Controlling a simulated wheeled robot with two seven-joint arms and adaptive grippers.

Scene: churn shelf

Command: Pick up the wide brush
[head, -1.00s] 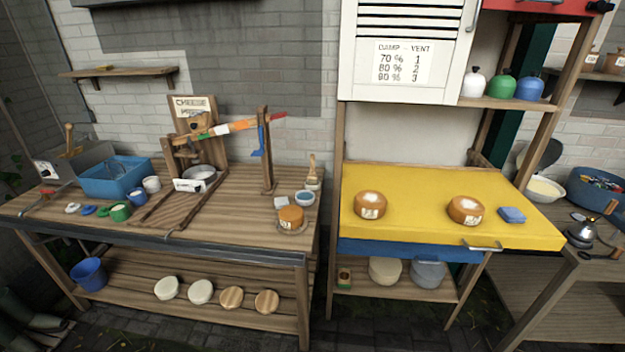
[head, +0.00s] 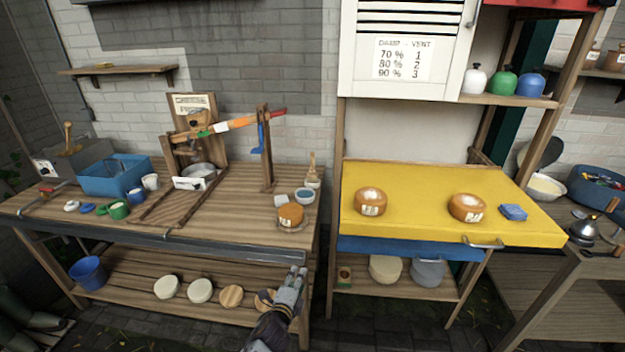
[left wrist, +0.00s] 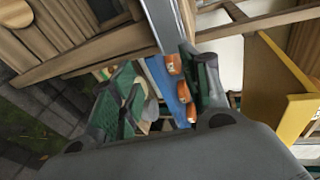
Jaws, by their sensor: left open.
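A brush (head: 312,172) with a pale wooden handle stands upright near the back right end of the wooden workbench (head: 240,205); I take it for the wide brush. Its lower end is too small to make out clearly. My left gripper (head: 292,276) is in front of the bench's front right corner, below the level of its top and well apart from the brush. In the left wrist view its two fingers (left wrist: 165,85) are spread and nothing is held between them. I cannot pick out the brush in that view. My right gripper is not in view.
A small blue-white bowl (head: 305,195), a pale block (head: 281,201) and an orange cheese (head: 290,215) sit just in front of the brush. A wooden press frame (head: 266,150) stands to its left. The yellow table (head: 420,205) and cabinet post are close on the right.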

